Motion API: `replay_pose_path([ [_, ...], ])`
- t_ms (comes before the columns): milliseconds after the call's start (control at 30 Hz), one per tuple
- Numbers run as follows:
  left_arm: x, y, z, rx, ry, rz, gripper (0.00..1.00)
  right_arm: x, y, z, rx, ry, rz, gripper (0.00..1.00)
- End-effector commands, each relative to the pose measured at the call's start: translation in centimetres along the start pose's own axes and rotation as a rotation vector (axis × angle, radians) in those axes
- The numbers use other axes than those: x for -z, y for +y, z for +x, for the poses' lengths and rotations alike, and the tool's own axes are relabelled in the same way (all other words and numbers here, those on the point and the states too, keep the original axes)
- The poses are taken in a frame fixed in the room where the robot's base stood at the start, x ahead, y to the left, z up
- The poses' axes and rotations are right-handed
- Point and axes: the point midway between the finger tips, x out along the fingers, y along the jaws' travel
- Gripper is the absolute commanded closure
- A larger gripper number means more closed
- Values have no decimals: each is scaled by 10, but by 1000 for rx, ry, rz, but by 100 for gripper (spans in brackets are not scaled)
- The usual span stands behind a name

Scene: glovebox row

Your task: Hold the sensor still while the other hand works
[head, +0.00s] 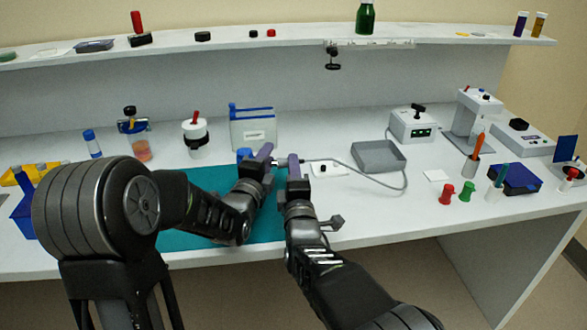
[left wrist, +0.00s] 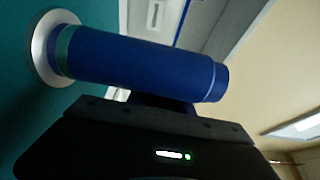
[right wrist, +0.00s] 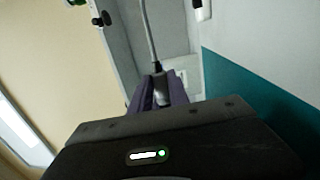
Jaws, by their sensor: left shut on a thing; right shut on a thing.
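My left gripper (head: 258,162) is shut on a blue cylinder (left wrist: 140,62) over the teal mat (head: 205,235). The cylinder has a teal band and a pale, wide ring at one end; only its blue top (head: 244,154) shows in the head view. My right gripper (head: 293,168) is beside the left one, its purple fingers shut on the sensor, a small grey probe (right wrist: 161,88) on a grey cable. The fingers hide most of the probe. The cable (head: 398,170) loops right toward the white meter box (head: 412,126).
A grey tray (head: 379,156) and a white plate (head: 326,169) lie right of the grippers. A white box with blue trim (head: 253,129) stands behind them. Red and green caps (head: 446,194) are near the front right. A shelf (head: 260,43) spans the back.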

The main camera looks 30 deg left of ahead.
Motion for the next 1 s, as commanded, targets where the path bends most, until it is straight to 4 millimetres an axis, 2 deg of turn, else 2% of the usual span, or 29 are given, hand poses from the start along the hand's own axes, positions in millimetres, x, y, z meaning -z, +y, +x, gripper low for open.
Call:
replay_pose_path([
  [1000, 0, 0, 0, 1, 0, 0, 100, 6, 0, 0, -1, 1, 1, 100],
])
